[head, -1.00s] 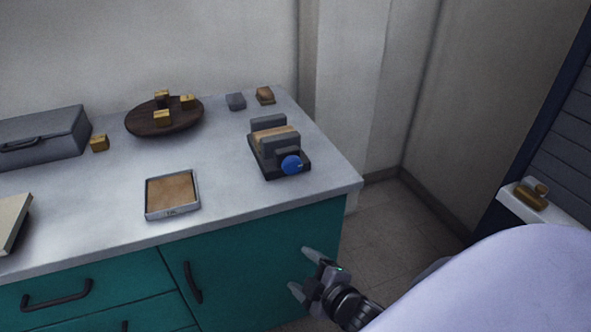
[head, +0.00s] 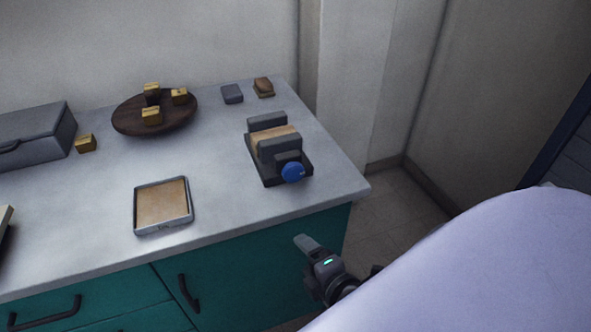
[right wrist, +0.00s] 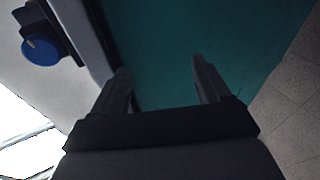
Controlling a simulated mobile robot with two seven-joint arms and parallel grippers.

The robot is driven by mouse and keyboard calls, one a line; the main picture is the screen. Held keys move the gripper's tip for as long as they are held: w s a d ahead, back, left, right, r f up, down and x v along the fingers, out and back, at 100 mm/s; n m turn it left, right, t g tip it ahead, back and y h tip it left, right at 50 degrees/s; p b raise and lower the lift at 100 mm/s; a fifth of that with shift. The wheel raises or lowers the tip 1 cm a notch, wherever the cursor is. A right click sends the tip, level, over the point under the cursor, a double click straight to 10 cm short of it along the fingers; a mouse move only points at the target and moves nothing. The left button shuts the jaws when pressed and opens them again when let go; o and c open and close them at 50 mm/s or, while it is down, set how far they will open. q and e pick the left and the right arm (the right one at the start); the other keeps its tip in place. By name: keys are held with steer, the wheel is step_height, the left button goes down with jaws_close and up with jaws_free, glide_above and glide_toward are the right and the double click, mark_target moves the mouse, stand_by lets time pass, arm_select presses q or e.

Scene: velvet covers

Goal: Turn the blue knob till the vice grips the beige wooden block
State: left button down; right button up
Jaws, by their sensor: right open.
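The dark grey vice (head: 272,165) stands near the right end of the counter, with its blue knob (head: 293,172) facing the front edge. The beige wooden block (head: 274,139) sits between the vice's jaws; whether the jaws touch it I cannot tell. My right gripper (head: 302,250) is below and in front of the counter edge, apart from the knob. In the right wrist view its two fingers (right wrist: 162,85) are spread and empty. The knob also shows in that view at the upper left (right wrist: 41,50). My left gripper is not in view.
A metal-rimmed tray (head: 139,214) lies left of the vice. A round dark wooden board (head: 125,124) with several small wooden blocks is behind it. A grey case (head: 45,140) is at the left. Small pieces (head: 232,94) lie behind the vice. The counter around the vice's front is clear.

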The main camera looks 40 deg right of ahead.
step_height(320, 180, up, 5)
steer(key=w+d+n+t+h, duration=0.1)
steer(key=w+d+n+t, duration=0.15)
steer(key=n, duration=0.35)
steer(key=n+t+h+p, duration=0.1)
steer(key=n+t+h, duration=0.1)
steer(key=n, duration=0.5)
glide_toward(295, 176)
steer(key=a+x, duration=0.1)
steer(key=x, duration=0.2)
steer(key=shift+d+p+x, duration=0.15)
steer(key=shift+x, duration=1)
steer(key=shift+d+p+x, duration=0.2)
steer(key=shift+x, duration=1)
steer(key=shift+d+p+x, duration=0.15)
steer(key=shift+x, duration=1)
steer(key=shift+s, duration=0.15)
steer(key=c, duration=1)
